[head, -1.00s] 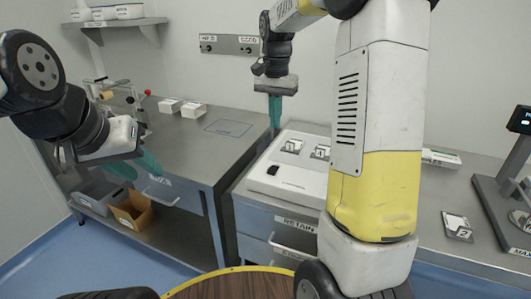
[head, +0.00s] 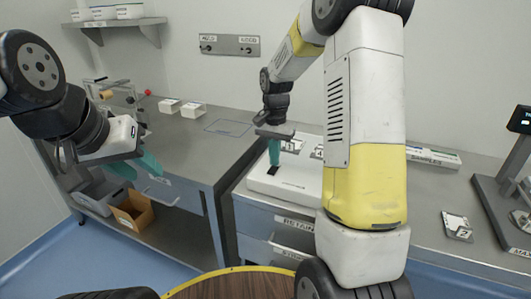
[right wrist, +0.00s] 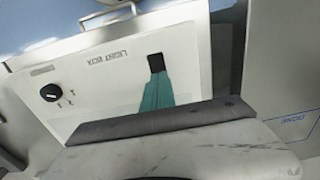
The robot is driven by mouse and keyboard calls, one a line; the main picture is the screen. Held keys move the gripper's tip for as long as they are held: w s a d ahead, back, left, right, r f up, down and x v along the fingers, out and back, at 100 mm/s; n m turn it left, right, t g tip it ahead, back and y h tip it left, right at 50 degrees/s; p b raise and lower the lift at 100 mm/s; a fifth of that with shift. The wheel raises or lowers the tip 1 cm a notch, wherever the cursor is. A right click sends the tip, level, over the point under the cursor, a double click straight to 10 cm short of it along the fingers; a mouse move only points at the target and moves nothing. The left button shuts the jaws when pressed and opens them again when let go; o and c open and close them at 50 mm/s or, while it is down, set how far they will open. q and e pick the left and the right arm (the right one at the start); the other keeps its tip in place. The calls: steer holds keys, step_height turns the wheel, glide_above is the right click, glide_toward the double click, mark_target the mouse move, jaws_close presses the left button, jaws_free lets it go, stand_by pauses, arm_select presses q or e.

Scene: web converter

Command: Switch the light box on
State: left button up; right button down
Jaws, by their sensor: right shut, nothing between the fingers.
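The light box (head: 300,180) is a low white box on the counter, partly hidden behind my right arm. The right wrist view shows its panel (right wrist: 105,85), with "LIGHT BOX" lettering, a round black knob (right wrist: 49,92) and a black rocker switch (right wrist: 156,63). My right gripper (head: 274,162) is shut and empty, pointing down at the switch (head: 273,171). In the right wrist view its teal fingers (right wrist: 157,92) overlap the switch's lower edge; I cannot tell whether they touch it. My left gripper (head: 136,168) is open and empty, away at the left.
Small numbered plates (head: 292,146) lie on the light box. Another plate (head: 457,226) and a dark-framed device (head: 500,195) are on the right counter. Two small white boxes (head: 193,110) stand on the left counter. A drawer labelled "RETAIN" (head: 293,223) is below the light box.

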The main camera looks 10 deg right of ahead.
steer(key=shift+f, duration=0.4)
